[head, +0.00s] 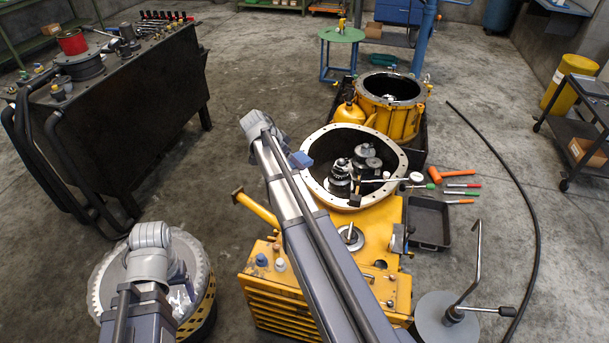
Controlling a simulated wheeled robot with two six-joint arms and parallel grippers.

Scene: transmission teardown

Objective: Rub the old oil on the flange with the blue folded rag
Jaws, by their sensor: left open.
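The flange (397,183) is the pale, bolt-holed ring on the yellow housing, right of centre. A small blue folded piece, apparently the rag (300,160), shows at its upper-left rim, beside my right arm. I cannot tell whether it rests on the rim or is held. My right arm crosses the middle and its gripper is hidden. My left gripper (181,298) is open at the lower left, over a large toothed grey ring (103,281), well away from the flange. I cannot make out the oil on the flange.
A black tray (429,222) and hand tools lie right. A dark bench (135,110) stands left. A black hose (535,215) curves across open floor.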

